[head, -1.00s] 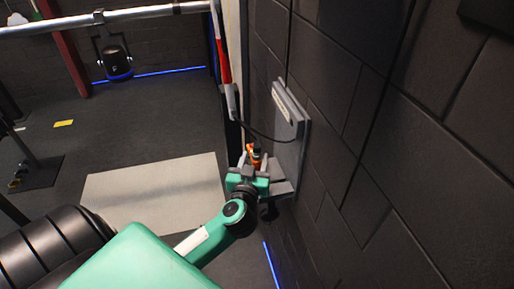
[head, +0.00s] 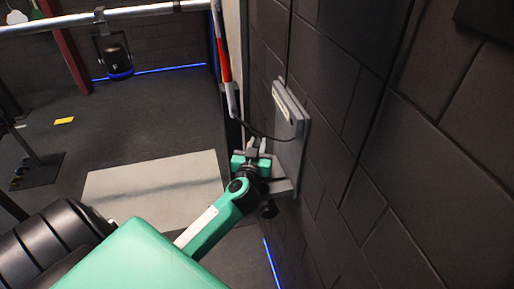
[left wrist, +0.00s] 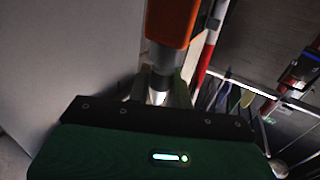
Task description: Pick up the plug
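The plug, with an orange body (left wrist: 172,22) and a grey end, shows at the top middle of the left wrist view, right in front of my left gripper. My left gripper (head: 254,149) is at the grey wall panel's small shelf in the head view and hides the plug there. In the left wrist view its fingers (left wrist: 162,86) are close together at the plug's grey end. Dimness and blur hide whether they touch or clamp it. My right gripper is not in view.
The grey wall panel (head: 290,112) with its shelf (head: 282,187) is fixed to the dark block wall (head: 400,170). A black cable (head: 258,132) runs to the panel. A red and white pole (head: 225,65) stands behind. The floor to the left has a pale mat (head: 150,190).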

